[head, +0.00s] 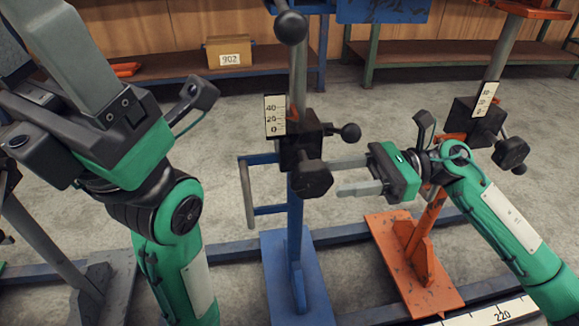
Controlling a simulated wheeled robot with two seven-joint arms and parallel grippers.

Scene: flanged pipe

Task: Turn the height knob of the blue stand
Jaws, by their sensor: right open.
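The blue stand (295,215) stands upright in the middle of the head view. Its black height knob (313,179) sticks out toward me from a dark clamp block (298,140) on the post. A white scale (275,117) with a red pointer is beside the block. A ball-ended lever (350,132) points right. My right gripper (340,177) is open and empty, just right of the knob, with its fingers pointing left toward it. The fingertips look close to the knob; contact is unclear. My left gripper (75,75) is at the upper left, its fingertips cut off by the frame.
An orange stand (420,250) with its own black knob (511,153) is behind my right arm. A grey stand (85,285) is at the left. A blue floor rail (235,250) joins the stands. A shelf bench (170,68) holds a box (228,50) at the back.

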